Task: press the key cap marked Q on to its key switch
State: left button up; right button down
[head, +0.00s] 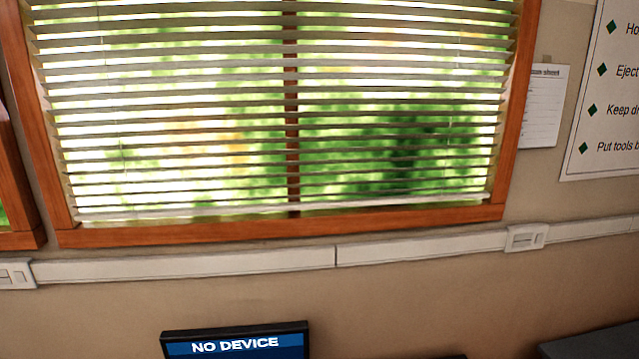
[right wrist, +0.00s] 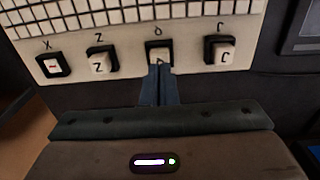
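In the right wrist view, a pale panel (right wrist: 189,38) carries a row of key positions. Below a printed mark that looks like a Q, a white key cap (right wrist: 158,46) sits in a dark square surround; its lower part and most of its letter are hidden. My right gripper (right wrist: 159,67) has its fingers together, with the tips over the near edge of this cap. I cannot tell whether they touch it or how deep the cap sits. My left gripper is in neither view.
The X position (right wrist: 53,65) shows a red mark on white. Caps marked Z (right wrist: 101,60) and C (right wrist: 222,53) stand on either side. The head view shows a window with blinds (head: 290,110) and a "NO DEVICE" screen (head: 236,345).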

jog(key=shift+f+b, duration=0.45)
jog(key=shift+f, duration=0.65)
dwell(0.7)
jog(key=shift+r, duration=0.1)
jog(key=shift+r+p, duration=1)
jog(key=shift+r, duration=2.45)
jog(key=shift+s, duration=0.1)
